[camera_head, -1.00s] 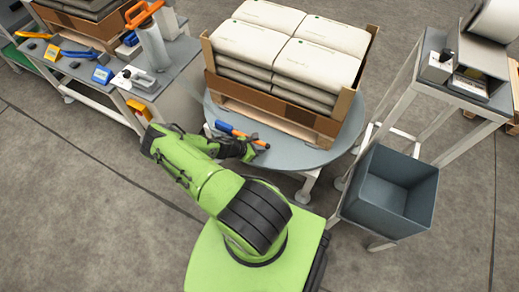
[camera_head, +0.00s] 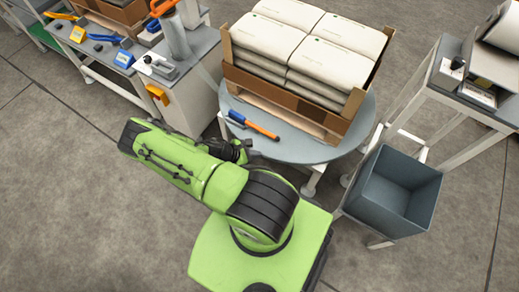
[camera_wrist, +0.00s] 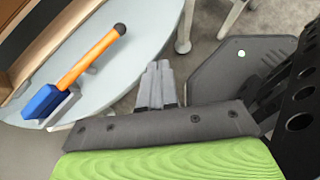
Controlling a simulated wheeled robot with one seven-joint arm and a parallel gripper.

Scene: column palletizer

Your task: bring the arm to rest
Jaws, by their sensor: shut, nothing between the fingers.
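My green arm is folded to the left over my base in the head view. My gripper (camera_head: 247,144) points right, near the front left edge of the round grey table (camera_head: 290,148). In the wrist view my gripper (camera_wrist: 158,72) shows with its grey fingers together and nothing between them. A tool with an orange handle and a blue end (camera_head: 252,125) lies on the table, apart from my gripper; it also shows in the wrist view (camera_wrist: 85,65).
A cardboard tray (camera_head: 285,98) of stacked white bags stands on a pallet on the round table. A grey bin (camera_head: 393,193) is at the right beside a metal stand. A workbench (camera_head: 185,85) with tools stands at the upper left. Floor at the left is clear.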

